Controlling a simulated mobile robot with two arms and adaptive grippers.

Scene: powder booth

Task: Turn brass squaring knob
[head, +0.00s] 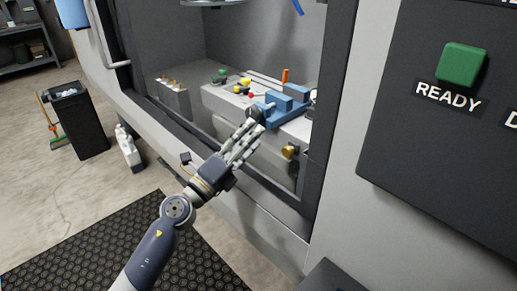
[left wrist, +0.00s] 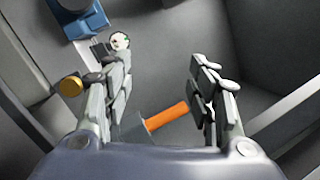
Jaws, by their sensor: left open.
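The brass knob (head: 290,151) sits on the front face of the machine's bed, just below the blue vise, in the head view. A round brass-coloured end that looks like it shows at the left of the left wrist view (left wrist: 70,86), outside the left finger. My left gripper (head: 249,131) is inside the booth opening, to the left of the knob and apart from it. Its fingers are spread and hold nothing in the left wrist view (left wrist: 160,62). My right gripper is not in view.
The blue vise (head: 287,104) stands on the grey bed behind my fingers. An orange bar (left wrist: 168,118) shows low between the fingers in the left wrist view. The booth's dark frame (head: 318,130) borders the opening at right. A green READY button (head: 462,63) is farther right.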

